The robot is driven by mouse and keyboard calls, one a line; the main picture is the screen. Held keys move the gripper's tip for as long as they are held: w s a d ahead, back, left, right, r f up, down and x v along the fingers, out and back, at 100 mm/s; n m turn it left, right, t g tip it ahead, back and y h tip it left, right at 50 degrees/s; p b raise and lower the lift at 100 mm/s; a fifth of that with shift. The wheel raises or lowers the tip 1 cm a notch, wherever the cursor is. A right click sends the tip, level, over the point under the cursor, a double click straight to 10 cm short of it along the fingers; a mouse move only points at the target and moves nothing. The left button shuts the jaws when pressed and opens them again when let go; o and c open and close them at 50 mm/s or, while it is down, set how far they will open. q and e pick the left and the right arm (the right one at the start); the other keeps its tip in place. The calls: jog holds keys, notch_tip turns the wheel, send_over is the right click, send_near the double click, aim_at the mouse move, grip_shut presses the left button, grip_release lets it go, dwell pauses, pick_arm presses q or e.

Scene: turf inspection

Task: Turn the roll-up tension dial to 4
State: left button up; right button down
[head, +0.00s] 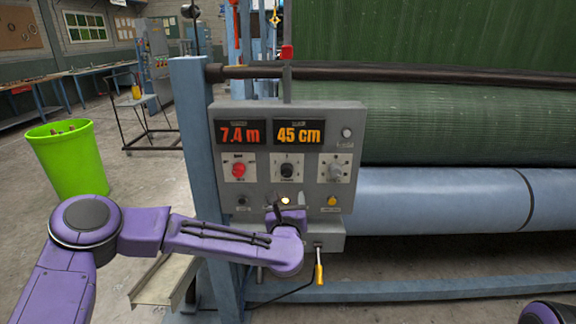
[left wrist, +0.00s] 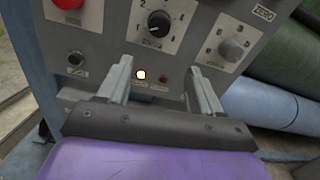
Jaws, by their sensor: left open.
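The grey control panel (head: 222,190) stands upright at the front of the roll-up machine. Its middle dial, a black knob (head: 287,170) on a white numbered plate, also shows in the left wrist view (left wrist: 158,23). Some plate numbers are cut off or too small, so I cannot tell its exact setting. My left gripper (left wrist: 157,76) is open and empty, its two fingers pointing at the panel just below the black dial, apart from it. In the head view the gripper (head: 284,208) partly covers the panel's lower row. My right gripper is out of view.
A red knob (head: 238,170) is left of the dial and a grey selector (head: 335,171) right of it. A lit button (left wrist: 140,74) shows between my fingers. A yellow-handled tool (head: 319,273) hangs below the panel. A green bin (head: 72,165) stands left; turf rolls are right.

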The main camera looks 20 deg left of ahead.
aim_at(287, 174)
pick_arm(q)
jog(key=shift+n, duration=0.7)
jog(key=p+x, duration=0.1)
jog(key=x, duration=0.2)
jog(key=r+p+x, duration=0.1)
jog(key=x, duration=0.3)
jog(key=r+p+x, duration=0.1)
jog(key=x, duration=0.2)
jog(key=shift+a+r+p, duration=0.15)
jog(key=shift+a+p, duration=0.15)
jog(key=shift+a, duration=0.1)
jog(key=shift+w+a, duration=0.15)
jog(key=shift+w, duration=0.45)
jog(key=c, duration=1.1)
